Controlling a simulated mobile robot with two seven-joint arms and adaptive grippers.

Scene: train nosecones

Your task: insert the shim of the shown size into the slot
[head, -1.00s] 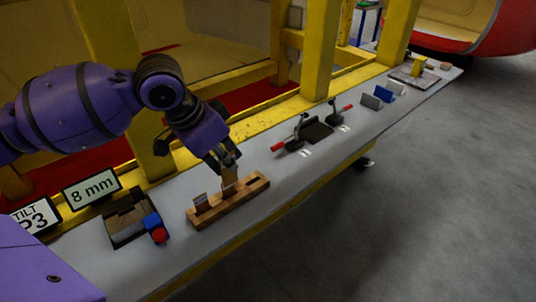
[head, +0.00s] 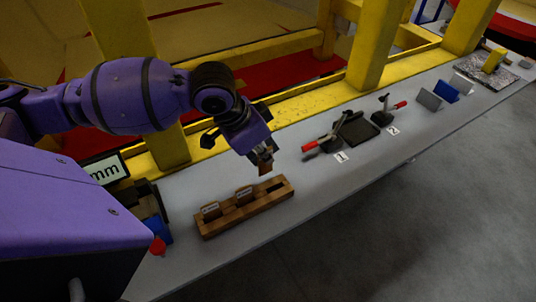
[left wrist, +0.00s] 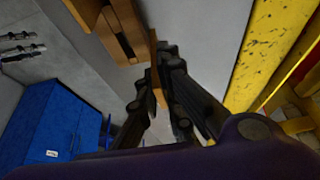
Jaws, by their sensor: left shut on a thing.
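My left gripper (head: 262,158) is shut on a thin brown shim (head: 266,169) and holds it above the far right end of the wooden rack (head: 270,200). In the left wrist view the shim (left wrist: 154,68) stands edge-on between the fingers (left wrist: 163,75). Two labelled shims, one at the left end (head: 211,210) and one in the middle (head: 244,195), stand in the rack. The size sign (head: 105,170) is partly hidden by my body; only "mm" shows now, and it read "8 mm" earlier. I cannot make out the slot. My right gripper is not in view.
A dark fixture with a blue block and red knob (head: 157,245) is partly hidden at left. Toggle clamps with red handles (head: 312,146) (head: 398,105) flank a black plate (head: 358,130). Blue and grey plates (head: 446,92) stand farther right. Yellow posts (head: 378,45) rise behind the table.

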